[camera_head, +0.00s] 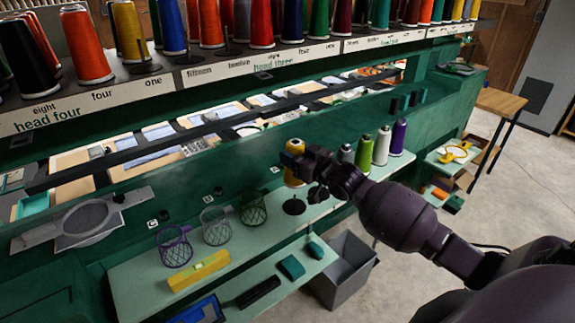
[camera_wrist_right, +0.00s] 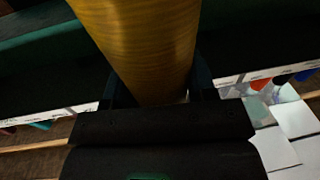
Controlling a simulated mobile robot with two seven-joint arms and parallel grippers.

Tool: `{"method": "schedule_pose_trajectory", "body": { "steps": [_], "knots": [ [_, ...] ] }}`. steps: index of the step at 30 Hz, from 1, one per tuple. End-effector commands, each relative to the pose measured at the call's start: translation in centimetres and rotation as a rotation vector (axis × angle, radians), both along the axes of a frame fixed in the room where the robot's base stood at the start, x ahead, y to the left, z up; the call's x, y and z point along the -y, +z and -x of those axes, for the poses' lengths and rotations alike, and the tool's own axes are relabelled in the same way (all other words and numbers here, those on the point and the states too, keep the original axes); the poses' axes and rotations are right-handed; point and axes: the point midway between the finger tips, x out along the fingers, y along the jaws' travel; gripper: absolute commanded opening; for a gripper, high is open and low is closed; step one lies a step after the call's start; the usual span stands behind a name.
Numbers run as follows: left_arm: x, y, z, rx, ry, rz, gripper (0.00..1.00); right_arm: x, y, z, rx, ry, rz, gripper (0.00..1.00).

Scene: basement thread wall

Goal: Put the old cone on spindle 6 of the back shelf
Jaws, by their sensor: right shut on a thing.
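My right gripper (camera_head: 308,168) is shut on a yellow-orange thread cone (camera_head: 294,160), held above the pale green ledge (camera_head: 135,290) on the near side of the green frame. In the right wrist view the cone (camera_wrist_right: 145,45) fills the space between the two dark fingers (camera_wrist_right: 155,90). Below the held cone in the head view is a bare round black spindle base (camera_head: 293,207). Behind my right forearm, grey, green, white and purple cones (camera_head: 398,138) stand in a row. No spindle number is readable there. My left gripper is out of view.
An upper shelf (camera_head: 100,98) carries many coloured cones above labels such as "head four". Wire baskets (camera_head: 174,247), a yellow block (camera_head: 200,271) and a hoop (camera_head: 85,220) are at the left. A grey bin (camera_head: 345,270) stands on the floor.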

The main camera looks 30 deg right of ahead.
Motion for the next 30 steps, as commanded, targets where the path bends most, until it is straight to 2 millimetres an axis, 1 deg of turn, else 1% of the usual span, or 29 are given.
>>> {"method": "schedule_pose_trajectory", "body": {
  "steps": [5,12,16,23,30],
  "knots": [
    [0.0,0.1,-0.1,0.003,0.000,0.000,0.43,0.1,-0.4,-0.1,0.001,0.000,0.000,0.25],
    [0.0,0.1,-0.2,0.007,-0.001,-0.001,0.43,0.1,-1.8,0.0,0.000,0.000,-0.001,0.25],
    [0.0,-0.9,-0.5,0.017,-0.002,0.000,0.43,0.0,-3.1,0.0,0.003,0.000,-0.001,0.25],
    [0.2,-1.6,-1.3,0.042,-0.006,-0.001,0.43,0.0,-5.1,0.0,0.001,0.000,0.000,0.25],
    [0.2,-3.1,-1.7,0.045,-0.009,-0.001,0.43,0.0,-6.9,0.0,0.000,0.000,0.000,0.25]
  ]
}}
